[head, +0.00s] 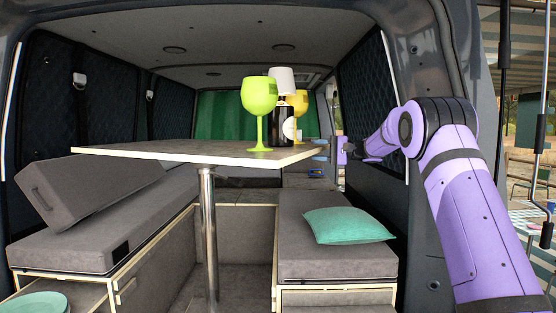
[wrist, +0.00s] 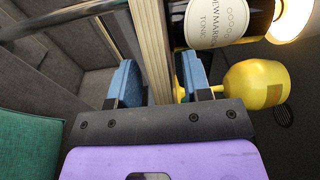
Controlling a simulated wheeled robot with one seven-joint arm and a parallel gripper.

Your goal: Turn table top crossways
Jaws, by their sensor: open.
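The table top (head: 180,150) is a thin board with a pale edge, on one metal post (head: 208,230) inside the van. My gripper (head: 324,150) is at its right edge. In the wrist view, the blue fingers of my gripper (wrist: 160,78) stand apart on either side of the table top's layered edge (wrist: 152,45). The jaws are open, with a gap visible on the left; I cannot tell whether the right finger touches. On the top stand a lime green goblet (head: 259,98), a dark bottle (head: 290,127), a yellow goblet (head: 300,104) and a white-shaded lamp (head: 282,78).
Grey bench cushions lie left (head: 100,228) and right (head: 325,250) of the post. A loose cushion (head: 92,185) leans on the left bench. A teal pillow (head: 347,225) lies on the right bench. The teal plates (head: 36,304) are at lower left.

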